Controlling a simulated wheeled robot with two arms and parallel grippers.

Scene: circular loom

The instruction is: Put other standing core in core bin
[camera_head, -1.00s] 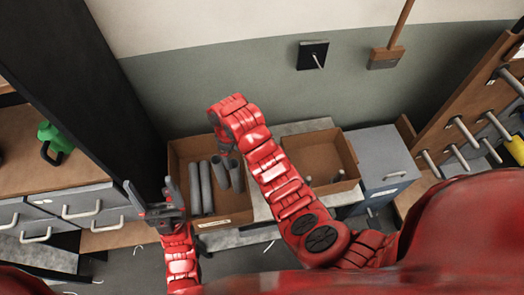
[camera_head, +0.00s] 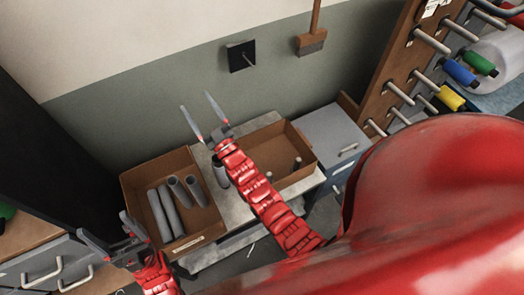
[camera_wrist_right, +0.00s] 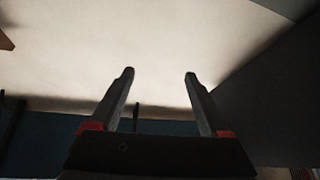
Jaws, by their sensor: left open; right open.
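Several grey cores (camera_head: 165,212) are in the cardboard bin (camera_head: 157,171) at the left; two lie long and two (camera_head: 196,190) lean with open ends up. Another grey core (camera_head: 221,174) stands on the table between the two boxes, partly hidden by my right arm. My right gripper (camera_head: 199,116) is open and empty, raised above the table with fingers pointing toward the wall. It also shows open in the right wrist view (camera_wrist_right: 160,90), with only wall behind it. My left gripper (camera_head: 108,236) is open and empty, left of the bin's near corner.
A second cardboard box (camera_head: 304,150) with small upright pieces stands right of my right arm. A grey drawer cabinet (camera_head: 331,130) is beyond it. A rack with pegs and coloured spools (camera_head: 450,98) is at the far right. Bare table (camera_head: 235,212) shows between the boxes.

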